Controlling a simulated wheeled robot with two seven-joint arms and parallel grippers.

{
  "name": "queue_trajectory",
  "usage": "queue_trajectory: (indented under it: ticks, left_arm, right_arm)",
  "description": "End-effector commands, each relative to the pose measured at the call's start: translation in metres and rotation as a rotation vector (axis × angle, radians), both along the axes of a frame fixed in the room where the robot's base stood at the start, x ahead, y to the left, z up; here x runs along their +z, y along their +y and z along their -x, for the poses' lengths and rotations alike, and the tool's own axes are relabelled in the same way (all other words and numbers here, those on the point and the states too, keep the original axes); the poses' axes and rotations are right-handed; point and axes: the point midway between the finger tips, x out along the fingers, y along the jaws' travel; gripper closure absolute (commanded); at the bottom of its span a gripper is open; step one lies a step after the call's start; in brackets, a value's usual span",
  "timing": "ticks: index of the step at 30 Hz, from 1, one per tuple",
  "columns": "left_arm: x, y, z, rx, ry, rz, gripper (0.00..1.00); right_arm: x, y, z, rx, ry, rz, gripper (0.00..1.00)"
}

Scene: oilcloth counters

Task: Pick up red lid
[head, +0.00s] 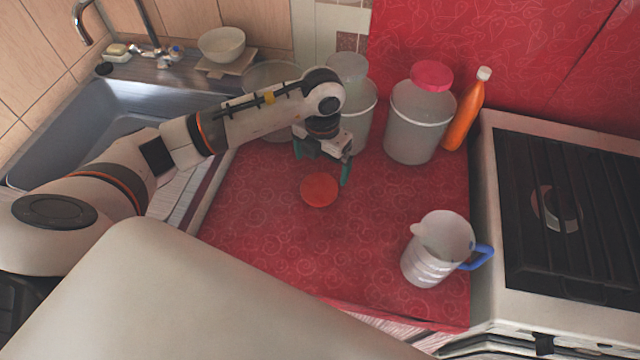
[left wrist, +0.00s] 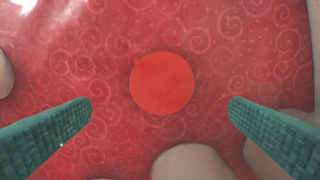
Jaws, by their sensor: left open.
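The red lid (head: 319,190) is a flat, orange-red disc lying on the red patterned oilcloth (head: 270,220) of the counter. My left gripper (head: 322,172) is open above it and a little behind it in the head view, with its green fingers pointing down. In the left wrist view the lid (left wrist: 162,83) lies in the upper middle, centred sideways between the two spread fingertips (left wrist: 160,108). Nothing is between the fingers, and they look apart from the lid. My right gripper is not in view.
Translucent containers (head: 358,110) stand behind the gripper. A jar with a pink-red cap (head: 432,76) and an orange bottle (head: 465,112) stand at the back right. A clear jug (head: 436,250) stands right front, near the stove (head: 485,190). A sink (head: 100,98) is left. The front middle counter is clear.

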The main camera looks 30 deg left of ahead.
Motion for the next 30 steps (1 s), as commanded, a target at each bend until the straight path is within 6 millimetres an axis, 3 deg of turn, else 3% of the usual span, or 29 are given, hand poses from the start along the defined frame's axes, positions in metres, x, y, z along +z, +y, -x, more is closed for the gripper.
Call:
queue_trajectory:
  ticks: [3,11,19,28,30]
  left_arm:
    - [-0.018,0.000,0.001,0.000,0.003,0.003,0.00]
    - [-0.039,0.001,0.002,-0.001,0.004,0.004,0.00]
    - [-0.077,0.003,0.004,-0.001,0.001,0.004,0.00]
    - [-0.083,0.003,0.004,-0.003,-0.001,0.004,0.00]
    - [-0.083,0.003,0.004,-0.003,-0.001,0.004,0.10]
  right_arm:
    - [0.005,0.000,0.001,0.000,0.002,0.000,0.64]
    - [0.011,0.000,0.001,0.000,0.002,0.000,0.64]
    - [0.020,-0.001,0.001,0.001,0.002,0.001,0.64]
    - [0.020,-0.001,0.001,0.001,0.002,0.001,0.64]
    - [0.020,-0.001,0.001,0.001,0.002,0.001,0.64]
